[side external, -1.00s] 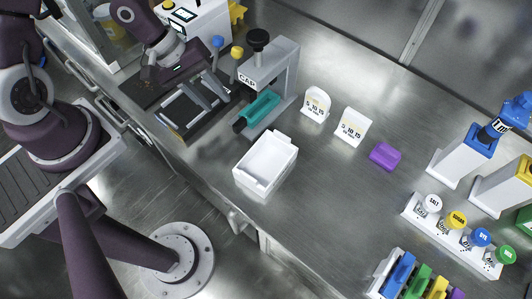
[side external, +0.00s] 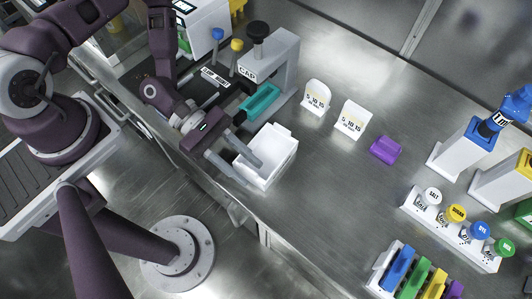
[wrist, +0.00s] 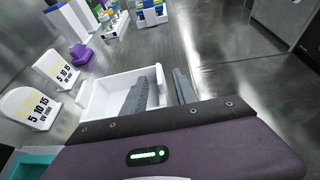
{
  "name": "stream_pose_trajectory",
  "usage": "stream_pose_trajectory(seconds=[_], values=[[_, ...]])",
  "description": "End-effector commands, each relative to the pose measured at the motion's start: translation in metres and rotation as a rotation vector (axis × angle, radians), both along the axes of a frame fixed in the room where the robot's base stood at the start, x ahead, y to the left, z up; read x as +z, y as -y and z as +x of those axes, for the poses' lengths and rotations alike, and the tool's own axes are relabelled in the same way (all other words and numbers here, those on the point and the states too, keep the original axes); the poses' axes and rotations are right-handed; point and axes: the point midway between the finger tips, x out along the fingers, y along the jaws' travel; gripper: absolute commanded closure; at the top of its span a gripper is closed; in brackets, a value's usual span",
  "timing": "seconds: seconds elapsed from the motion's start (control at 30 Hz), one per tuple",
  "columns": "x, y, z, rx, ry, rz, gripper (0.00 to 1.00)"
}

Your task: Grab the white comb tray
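The white tray (side external: 284,163) is an open, empty-looking box near the front edge of the steel bench; it also shows in the wrist view (wrist: 103,92). My gripper (side external: 252,174) is open with nothing between its grey fingers except, it seems, the tray's near-left wall. In the wrist view my gripper (wrist: 167,72) has its left finger over the tray's inside and its right finger outside the wall. Contact and exact finger height cannot be told.
A teal piece (side external: 262,102) sits in the grey CAP stand (side external: 277,66) behind the tray. Two white labelled cards (side external: 317,97) (side external: 353,118) and a purple block (side external: 386,150) stand to the right. A bottle rack (side external: 452,235) is farther right. Bench between is clear.

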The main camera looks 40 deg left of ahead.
Motion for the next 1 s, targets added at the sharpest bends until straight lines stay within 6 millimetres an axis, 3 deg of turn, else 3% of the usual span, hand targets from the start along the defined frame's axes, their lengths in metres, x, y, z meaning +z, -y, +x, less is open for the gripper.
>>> stream_pose_trajectory(seconds=[0.1, 0.27, 0.67, 1.0], values=[[0.000, 0.000, 0.000, 0.000, 0.000, 0.001, 0.69], [0.000, -0.001, 0.000, 0.000, 0.000, 0.001, 1.00], [0.003, -0.001, 0.000, 0.000, 0.001, 0.001, 1.00], [0.081, -0.001, 0.000, -0.002, 0.004, 0.002, 1.00]])
